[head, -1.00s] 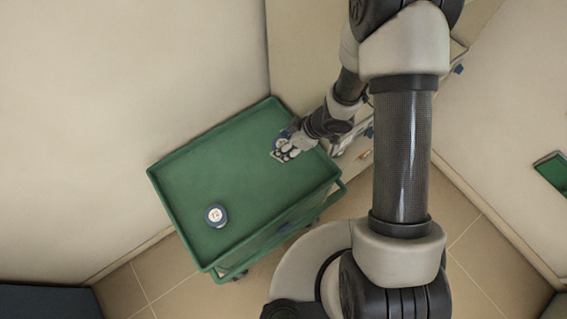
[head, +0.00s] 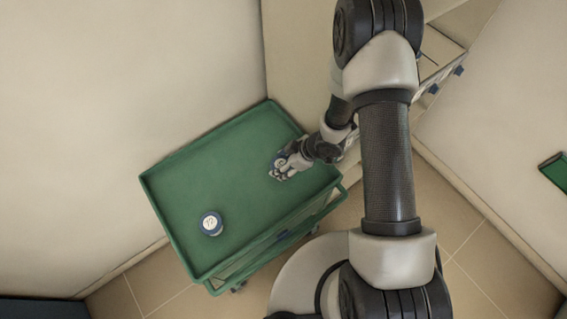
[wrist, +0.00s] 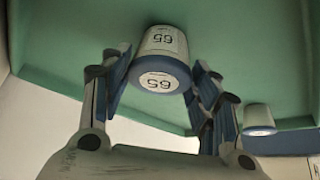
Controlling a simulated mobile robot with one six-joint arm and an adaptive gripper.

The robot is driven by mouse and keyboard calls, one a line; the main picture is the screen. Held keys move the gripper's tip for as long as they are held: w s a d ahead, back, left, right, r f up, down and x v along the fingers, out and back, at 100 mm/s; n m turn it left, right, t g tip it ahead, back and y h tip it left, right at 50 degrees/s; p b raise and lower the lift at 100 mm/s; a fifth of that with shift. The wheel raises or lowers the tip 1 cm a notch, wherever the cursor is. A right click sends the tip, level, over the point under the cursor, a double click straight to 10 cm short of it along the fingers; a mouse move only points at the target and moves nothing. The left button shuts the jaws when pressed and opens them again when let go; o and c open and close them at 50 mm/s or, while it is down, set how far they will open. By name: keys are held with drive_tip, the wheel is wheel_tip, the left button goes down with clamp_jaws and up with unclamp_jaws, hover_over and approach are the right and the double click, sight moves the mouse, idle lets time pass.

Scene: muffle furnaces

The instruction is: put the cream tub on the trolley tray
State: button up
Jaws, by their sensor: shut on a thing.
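The cream tub (wrist: 163,59) has a pale body, a blue band and a label marked 65. My gripper (wrist: 158,88) is shut on it, with one finger on each side, in the wrist view. In the head view the tub (head: 280,160) shows partly at the tip of my gripper (head: 284,168), which covers some of it. Both are over the right part of the green trolley tray (head: 190,180). I cannot tell whether the tub touches the tray floor.
Another tub, blue with a white numbered top (head: 211,223), stands near the tray's front left; a pale tub (wrist: 258,119) shows at right in the wrist view. The tray has a raised rim. Its middle and back left are clear. Walls stand close behind and left.

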drive_tip(key=shift+f, duration=0.2)
drive_tip(key=o, duration=1.1)
drive_tip(key=shift+o, duration=0.2)
drive_tip(key=shift+r, duration=0.35)
drive_tip(key=p+v, duration=0.4)
drive_tip(key=v, duration=0.7)
drive_tip(key=shift+d+r+p, duration=0.25)
drive_tip(key=shift+r+p, duration=0.05)
drive_tip(key=shift+p, duration=0.1)
drive_tip(key=shift+s, duration=0.15)
